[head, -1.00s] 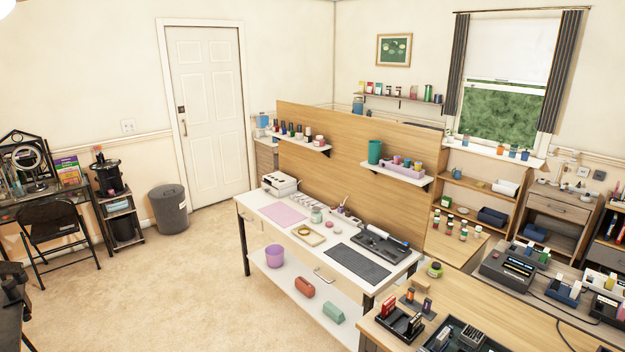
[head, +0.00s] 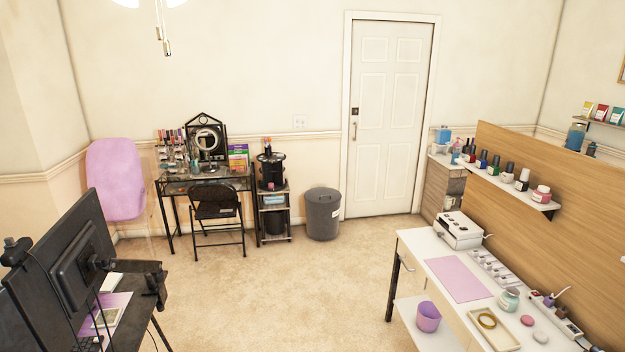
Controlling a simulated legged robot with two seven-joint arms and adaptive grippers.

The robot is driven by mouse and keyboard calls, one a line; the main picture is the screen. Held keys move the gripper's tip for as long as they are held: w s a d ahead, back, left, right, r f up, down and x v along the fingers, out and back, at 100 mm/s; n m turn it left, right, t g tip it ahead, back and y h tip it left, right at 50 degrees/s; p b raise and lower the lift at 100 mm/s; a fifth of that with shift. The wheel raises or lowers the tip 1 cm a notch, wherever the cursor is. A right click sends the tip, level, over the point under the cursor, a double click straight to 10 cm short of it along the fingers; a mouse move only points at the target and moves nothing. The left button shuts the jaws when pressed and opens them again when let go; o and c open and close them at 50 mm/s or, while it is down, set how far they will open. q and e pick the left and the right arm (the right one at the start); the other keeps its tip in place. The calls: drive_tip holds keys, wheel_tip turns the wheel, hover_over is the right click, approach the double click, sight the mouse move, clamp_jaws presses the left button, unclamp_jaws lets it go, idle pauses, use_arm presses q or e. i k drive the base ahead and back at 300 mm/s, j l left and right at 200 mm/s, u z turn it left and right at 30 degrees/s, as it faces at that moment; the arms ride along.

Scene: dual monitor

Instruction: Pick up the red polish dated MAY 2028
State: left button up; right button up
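A row of polish bottles stands on a small white shelf (head: 512,191) fixed to the wooden divider at the right. A small bottle that looks red (head: 470,150) is near the far end of that row. Several more small coloured bottles, some reddish, stand on the black vanity table (head: 205,177) at the back left, but they are too small to tell apart. No date such as MAY 2028 is legible on any bottle. Neither of my grippers is in view.
A white table (head: 430,248) stands in front of the divider. Black monitors (head: 75,260) on a desk fill the lower left. A folding chair (head: 217,205), a black rack and a grey bin (head: 322,215) stand along the back wall. The carpet between is clear.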

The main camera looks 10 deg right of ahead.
sight(470, 158)
drive_tip(key=i+z, duration=0.15)
drive_tip(key=i, duration=0.45)
drive_tip(key=i+j+z, duration=0.1)
drive_tip(key=i, duration=0.45)
drive_tip(key=i+j+z, duration=0.15)
drive_tip(key=i+j, duration=0.15)
drive_tip(key=i, duration=0.3)
